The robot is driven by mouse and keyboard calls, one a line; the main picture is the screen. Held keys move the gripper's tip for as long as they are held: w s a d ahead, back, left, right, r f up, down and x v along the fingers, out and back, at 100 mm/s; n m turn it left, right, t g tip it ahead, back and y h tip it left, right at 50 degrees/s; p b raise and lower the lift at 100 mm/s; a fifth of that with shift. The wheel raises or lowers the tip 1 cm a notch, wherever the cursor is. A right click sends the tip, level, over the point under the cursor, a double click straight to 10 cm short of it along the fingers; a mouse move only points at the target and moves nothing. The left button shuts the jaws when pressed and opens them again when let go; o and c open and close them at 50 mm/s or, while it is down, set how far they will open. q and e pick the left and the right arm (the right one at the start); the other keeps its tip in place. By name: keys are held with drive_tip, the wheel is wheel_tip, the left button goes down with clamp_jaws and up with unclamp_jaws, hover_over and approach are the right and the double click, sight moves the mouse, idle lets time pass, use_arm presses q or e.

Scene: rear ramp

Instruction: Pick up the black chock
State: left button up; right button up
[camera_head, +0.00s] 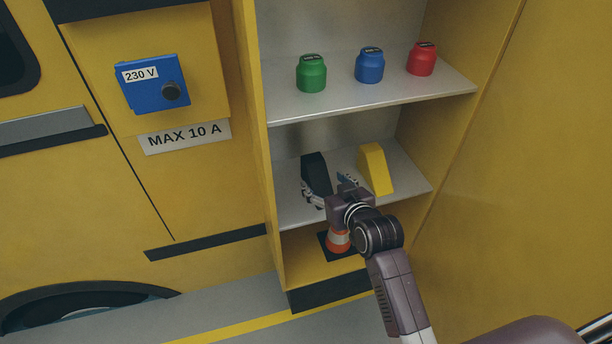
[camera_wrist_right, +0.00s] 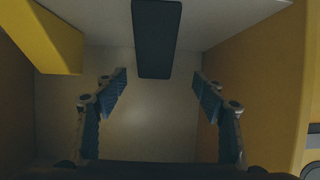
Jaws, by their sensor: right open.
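The black chock (camera_head: 315,171) stands on the lower shelf, to the left of the yellow chock (camera_head: 375,169). My right gripper (camera_head: 328,186) is open in front of the black chock and partly covers its lower part in the head view. In the right wrist view the black chock (camera_wrist_right: 157,38) shows upper middle, lined up between the two spread fingers of the right gripper (camera_wrist_right: 161,82), with a gap on each side. The fingers do not visibly touch it. My left gripper is not in view.
The lower shelf (camera_head: 291,207) sits between yellow side walls. The upper shelf (camera_head: 380,97) above it holds a green, a blue and a red container. An orange-and-white cone (camera_head: 338,241) stands below, partly hidden by my right arm. A blue 230 V box (camera_head: 153,86) is at left.

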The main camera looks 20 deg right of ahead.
sight(316, 167)
drive_tip(key=shift+w+r, duration=0.35)
drive_tip(key=shift+w, duration=0.65)
drive_tip(key=shift+d+x, duration=0.2)
drive_tip(key=shift+x, duration=1.45)
drive_tip(key=shift+d+x, duration=0.15)
drive_tip(key=shift+x, duration=1.5)
drive_tip(key=shift+c, duration=0.5)
drive_tip(key=c, duration=1.5)
drive_tip(key=shift+r, duration=0.1)
clamp_jaws()
